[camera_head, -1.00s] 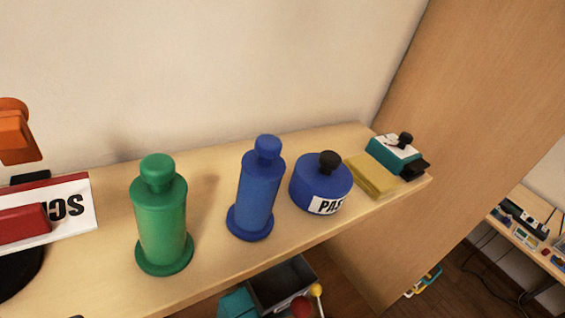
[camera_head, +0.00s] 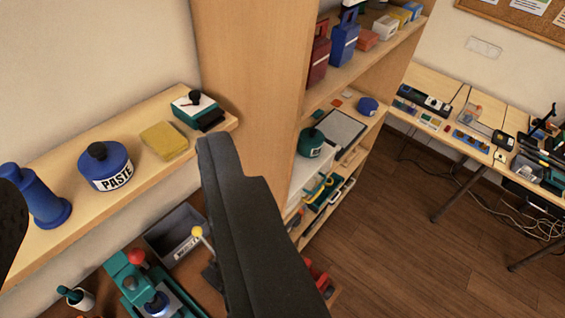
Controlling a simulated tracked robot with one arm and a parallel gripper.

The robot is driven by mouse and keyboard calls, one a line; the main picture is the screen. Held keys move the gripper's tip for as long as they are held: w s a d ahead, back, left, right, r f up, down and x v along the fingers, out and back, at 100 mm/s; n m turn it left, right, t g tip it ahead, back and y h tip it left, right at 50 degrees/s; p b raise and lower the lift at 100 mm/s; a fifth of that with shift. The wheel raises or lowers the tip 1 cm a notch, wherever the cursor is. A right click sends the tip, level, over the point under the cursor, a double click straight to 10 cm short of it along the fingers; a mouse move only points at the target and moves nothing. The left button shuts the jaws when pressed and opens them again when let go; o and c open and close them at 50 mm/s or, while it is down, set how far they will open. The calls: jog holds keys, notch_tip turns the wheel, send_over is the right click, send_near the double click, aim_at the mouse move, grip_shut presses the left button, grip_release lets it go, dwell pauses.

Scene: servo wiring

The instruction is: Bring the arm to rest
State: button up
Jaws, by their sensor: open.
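My gripper (camera_head: 112,165) shows as two dark fingers set wide apart. One is large and runs up from the bottom middle, in front of the shelf's right end. Only part of the other shows at the left edge. The gripper is open, with nothing held between the fingers. The rest of my arm is out of view.
A wooden shelf (camera_head: 75,208) at left bears a blue bottle (camera_head: 45,198), a blue paste pot (camera_head: 106,168), a yellow block (camera_head: 163,141) and a teal device (camera_head: 193,105). A tall wooden cabinet (camera_head: 245,75) stands beside it. Benches stand at right beyond open floor (camera_head: 400,240).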

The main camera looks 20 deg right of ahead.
jog(key=shift+f, duration=0.15)
notch_tip(320, 180, down, 10)
jog(key=b, duration=1)
jog(key=shift+f+b, duration=0.2)
jog(key=shift+b, duration=0.1)
